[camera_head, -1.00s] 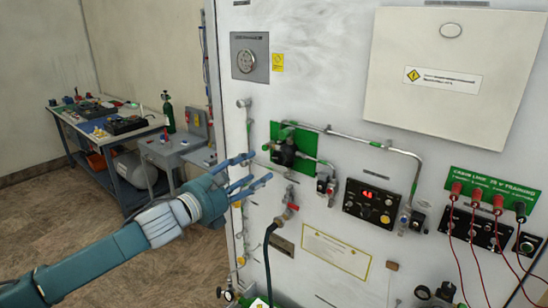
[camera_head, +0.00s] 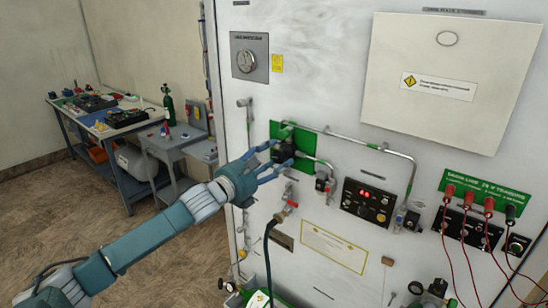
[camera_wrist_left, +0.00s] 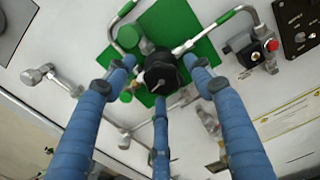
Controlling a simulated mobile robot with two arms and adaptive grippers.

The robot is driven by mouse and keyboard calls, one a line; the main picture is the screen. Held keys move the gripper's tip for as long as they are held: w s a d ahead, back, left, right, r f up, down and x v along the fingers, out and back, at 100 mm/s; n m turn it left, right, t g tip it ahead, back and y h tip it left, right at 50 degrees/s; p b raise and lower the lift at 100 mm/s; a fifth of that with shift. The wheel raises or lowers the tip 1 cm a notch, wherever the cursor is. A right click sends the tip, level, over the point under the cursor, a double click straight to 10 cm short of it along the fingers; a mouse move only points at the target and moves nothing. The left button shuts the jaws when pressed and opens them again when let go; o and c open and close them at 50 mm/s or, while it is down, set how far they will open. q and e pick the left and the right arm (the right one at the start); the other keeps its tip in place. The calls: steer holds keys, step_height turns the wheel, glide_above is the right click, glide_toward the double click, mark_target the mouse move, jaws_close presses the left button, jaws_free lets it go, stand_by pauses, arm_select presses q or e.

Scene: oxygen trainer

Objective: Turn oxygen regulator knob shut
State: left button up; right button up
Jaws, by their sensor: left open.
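The oxygen regulator knob is a black round knob (camera_wrist_left: 160,77) with a light pointer mark, in front of a green plate (camera_wrist_left: 205,55) on the white panel. In the head view the regulator (camera_head: 284,150) sits on its green plate, partly hidden by my fingers. My left gripper (camera_head: 270,160) is open, with its blue fingers reaching the knob. In the left wrist view the open fingers (camera_wrist_left: 163,85) surround the knob, two above and to the sides and one below. Contact cannot be told. My right gripper is not in view.
Metal pipes (camera_head: 370,145) and a small valve (camera_head: 322,183) lie right of the regulator. A control box with a red display (camera_head: 368,200) is further right. A black hose (camera_head: 267,255) hangs below. A workbench (camera_head: 110,125) stands at the back left.

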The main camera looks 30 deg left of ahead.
arm_select(q)
steer(key=shift+c, duration=0.3)
steer(key=c, duration=1.1)
steer(key=shift+o, duration=0.2)
steer(key=shift+a, duration=0.1)
